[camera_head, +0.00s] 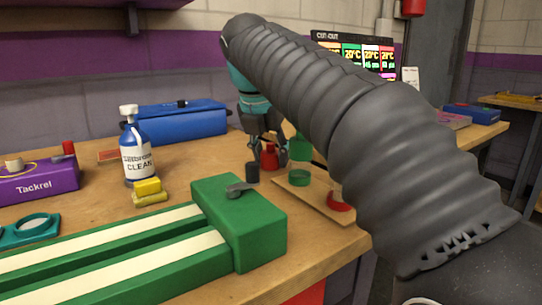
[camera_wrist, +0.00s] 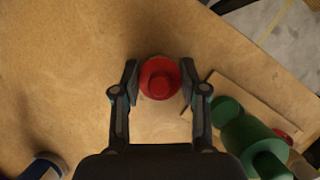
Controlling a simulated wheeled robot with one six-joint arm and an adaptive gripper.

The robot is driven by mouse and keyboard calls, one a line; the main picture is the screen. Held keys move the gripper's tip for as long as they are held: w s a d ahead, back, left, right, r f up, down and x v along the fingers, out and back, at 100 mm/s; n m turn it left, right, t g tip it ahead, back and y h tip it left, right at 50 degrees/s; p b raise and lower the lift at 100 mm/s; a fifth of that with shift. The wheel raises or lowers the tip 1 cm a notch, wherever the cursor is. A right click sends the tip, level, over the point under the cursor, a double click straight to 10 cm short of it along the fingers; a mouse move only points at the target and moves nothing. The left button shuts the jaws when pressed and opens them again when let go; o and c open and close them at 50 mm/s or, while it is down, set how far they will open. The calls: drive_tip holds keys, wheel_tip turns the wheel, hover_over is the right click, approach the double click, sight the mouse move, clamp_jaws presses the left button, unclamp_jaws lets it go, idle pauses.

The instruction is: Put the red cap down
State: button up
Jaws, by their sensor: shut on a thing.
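The red cap (camera_head: 269,158) has a wide round base and a narrower knob on top. My gripper (camera_head: 262,150) points down and is shut on it. In the wrist view the red cap (camera_wrist: 160,78) sits between the two fingertips (camera_wrist: 158,80), with its knob towards the camera. It is upright, at or close to the wooden tabletop (camera_wrist: 70,90); I cannot tell whether its base touches the wood.
A small dark cylinder (camera_head: 252,172) stands just left of the cap. A thin board (camera_head: 318,198) with green parts (camera_head: 299,178) and a red part (camera_head: 340,203) lies to the right. A green track block (camera_head: 240,230) is in front. A bottle (camera_head: 136,150) stands left.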

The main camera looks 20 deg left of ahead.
drive_tip(key=shift+f, duration=0.1)
drive_tip(key=o, duration=0.7)
drive_tip(key=shift+o, duration=0.2)
drive_tip(key=p+v, duration=0.5)
drive_tip(key=v, duration=0.7)
drive_tip(key=shift+d, duration=0.15)
